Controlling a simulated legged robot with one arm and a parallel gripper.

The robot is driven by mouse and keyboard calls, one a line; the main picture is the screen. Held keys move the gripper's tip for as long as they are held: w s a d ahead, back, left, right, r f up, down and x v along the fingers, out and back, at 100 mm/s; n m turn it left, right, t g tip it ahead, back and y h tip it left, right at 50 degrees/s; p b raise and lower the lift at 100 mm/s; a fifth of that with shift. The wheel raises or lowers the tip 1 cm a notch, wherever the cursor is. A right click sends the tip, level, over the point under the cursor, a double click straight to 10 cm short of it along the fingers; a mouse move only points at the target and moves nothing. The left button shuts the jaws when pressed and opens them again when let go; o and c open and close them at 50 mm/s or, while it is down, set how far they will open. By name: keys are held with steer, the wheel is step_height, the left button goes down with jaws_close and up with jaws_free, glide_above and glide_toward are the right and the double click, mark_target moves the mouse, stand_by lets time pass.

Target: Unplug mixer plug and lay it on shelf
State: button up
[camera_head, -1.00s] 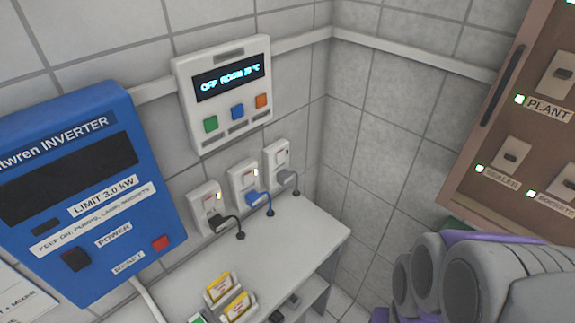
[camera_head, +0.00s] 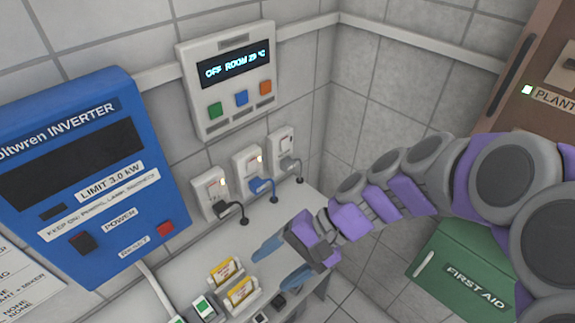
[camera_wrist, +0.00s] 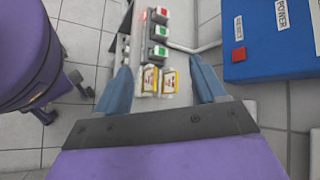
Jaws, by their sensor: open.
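Three wall sockets with plugs stand above the white shelf. The left one holds a black plug (camera_head: 220,208), the middle one a blue plug (camera_head: 262,185) and the right one a grey plug (camera_head: 290,164); I cannot read which is the mixer's. Each cord runs down into the shelf (camera_head: 305,200). My gripper (camera_head: 278,262) is open and empty above the shelf, in front of and below the sockets. In the wrist view its blue fingers (camera_wrist: 162,85) are spread apart, with two yellow-and-white boxes (camera_wrist: 160,80) beyond and between them. The plugs do not show in that view.
A blue inverter panel (camera_head: 85,180) and a white control panel (camera_head: 228,85) hang on the wall. A row of small switch blocks (camera_wrist: 158,33) shares the shelf with the boxes. A green first aid box (camera_head: 465,270) is at the right, below a brown cabinet.

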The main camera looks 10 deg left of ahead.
steer(key=w+a+m+t+y, duration=0.25)
steer(key=w+m+y, duration=0.2)
steer(key=w, duration=0.55)
steer(key=w+a+m+t+y, duration=0.2)
steer(key=w+a+m+y, duration=0.25)
steer(key=w, duration=0.65)
steer(key=m+t+h+p, duration=0.1)
steer(key=m+t+h, duration=0.3)
steer(key=m+t, duration=0.85)
glide_toward(291, 168)
steer(key=w+m+g, duration=0.1)
steer(key=w+m, duration=0.1)
steer(key=shift+s+a+r, duration=0.15)
steer(key=shift+s+a, duration=0.05)
steer(key=shift+a, duration=0.15)
steer(key=shift+b+x, duration=1.75)
steer(key=shift+x, duration=2.65)
steer(key=shift+a, duration=0.15)
steer(key=shift+b, duration=0.3)
